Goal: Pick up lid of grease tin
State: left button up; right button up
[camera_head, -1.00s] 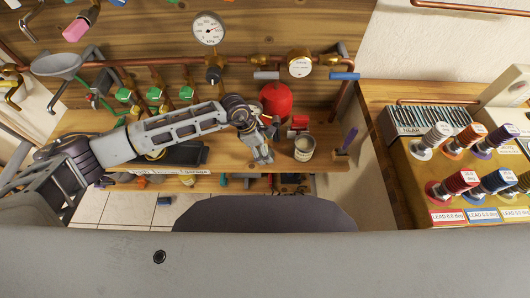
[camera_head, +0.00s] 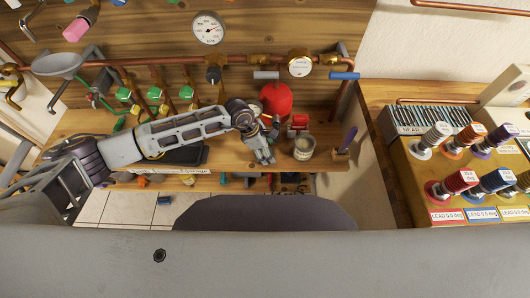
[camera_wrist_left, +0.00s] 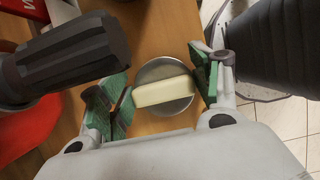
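A round grey metal disc with a cream bar across it lies flat on the wooden bench (camera_wrist_left: 150,48) in the left wrist view; it looks like the lid (camera_wrist_left: 152,73). My left gripper (camera_wrist_left: 164,88) is open, with its green-padded fingers on either side of the bar. I see no clear contact. In the head view my left gripper (camera_head: 265,155) points down at the bench and hides the lid. The open grease tin (camera_head: 303,148), with pale contents and a label, stands upright just to its right. My right gripper is not in view.
A red rounded container (camera_head: 276,100) stands just behind the gripper. A small red object (camera_head: 299,122) sits behind the tin. The bench's front edge is close to the gripper.

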pick_arm(q)
jog(key=shift+c, duration=0.8)
jog(key=shift+r, duration=0.1)
